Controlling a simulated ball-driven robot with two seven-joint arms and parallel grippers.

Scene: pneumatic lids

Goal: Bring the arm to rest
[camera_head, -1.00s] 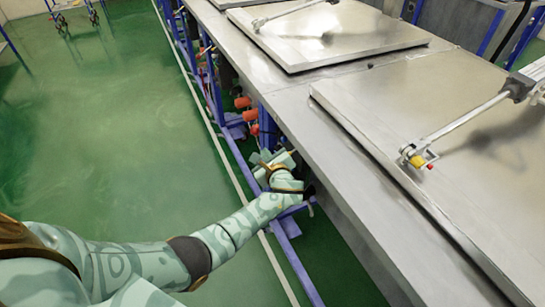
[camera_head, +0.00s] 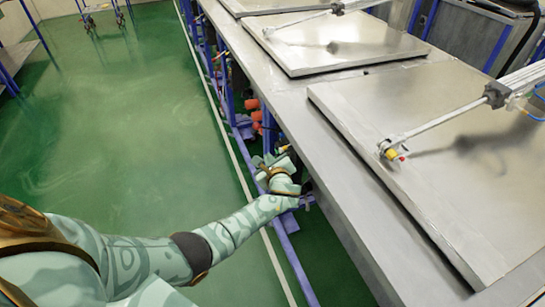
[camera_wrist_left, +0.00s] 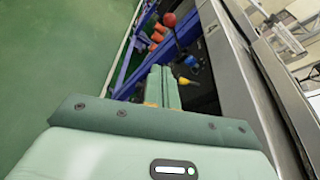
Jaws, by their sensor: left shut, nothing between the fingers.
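My left arm reaches from the lower left of the head view. Its gripper (camera_head: 272,163) is low beside the front edge of the steel bench, above the blue frame under it. In the left wrist view the two fingers (camera_wrist_left: 160,86) lie together, shut and empty, pointing toward the blue frame and orange-red parts. My right gripper is not in view.
The steel bench (camera_head: 345,200) runs along the right. A near flat lid (camera_head: 450,150) and a farther one (camera_head: 340,42) lie on it, each with a pneumatic rod (camera_head: 440,122). Blue frame bars (camera_head: 292,262) stand below. Green floor (camera_head: 130,130) at left is open.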

